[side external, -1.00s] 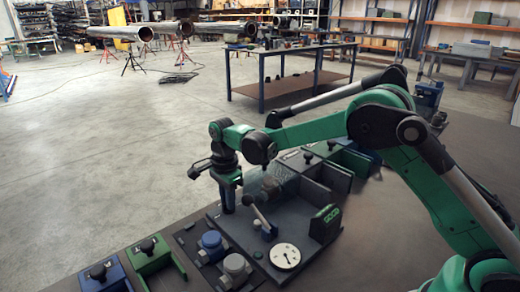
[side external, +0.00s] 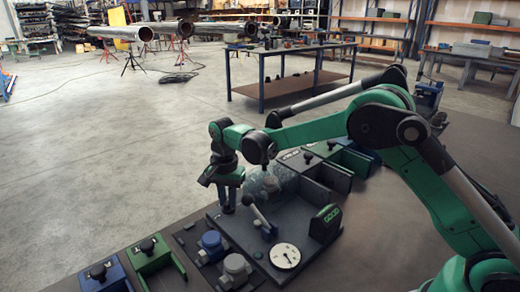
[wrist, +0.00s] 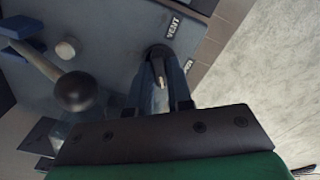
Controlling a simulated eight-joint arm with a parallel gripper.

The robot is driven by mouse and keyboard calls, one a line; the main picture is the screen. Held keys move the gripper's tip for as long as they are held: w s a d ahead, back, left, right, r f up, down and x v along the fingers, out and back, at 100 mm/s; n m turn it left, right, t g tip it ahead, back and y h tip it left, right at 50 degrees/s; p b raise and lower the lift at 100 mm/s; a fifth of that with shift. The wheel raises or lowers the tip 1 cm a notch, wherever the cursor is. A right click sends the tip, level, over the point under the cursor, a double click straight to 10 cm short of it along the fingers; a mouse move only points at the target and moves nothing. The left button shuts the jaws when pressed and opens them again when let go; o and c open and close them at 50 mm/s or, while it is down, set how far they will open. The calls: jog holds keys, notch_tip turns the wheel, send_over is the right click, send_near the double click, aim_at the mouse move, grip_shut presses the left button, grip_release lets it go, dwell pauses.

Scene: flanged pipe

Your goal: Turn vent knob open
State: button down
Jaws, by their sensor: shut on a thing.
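The vent knob (wrist: 158,58) is a small dark round knob with a pale pointer, beside the printed VENT label (wrist: 172,27) on the grey panel (wrist: 110,30). My gripper (wrist: 162,85) is shut on it, the fingers pointing down from above. In the side view my gripper (side external: 229,208) reaches down to the back left edge of the panel (side external: 215,222), and its fingers hide the knob there.
A lever with a black ball end (wrist: 76,91) stands close beside my gripper; the lever also shows in the side view (side external: 262,218). A clear cylinder (side external: 272,183), a round gauge (side external: 285,256) and a green display box (side external: 325,223) are nearby.

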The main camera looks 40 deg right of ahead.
jog(key=n, duration=1.1)
jog(key=shift+n, duration=0.4)
dwell(0.3)
jog(key=c, duration=0.8)
grip_release()
jog(key=shift+r, duration=2.85)
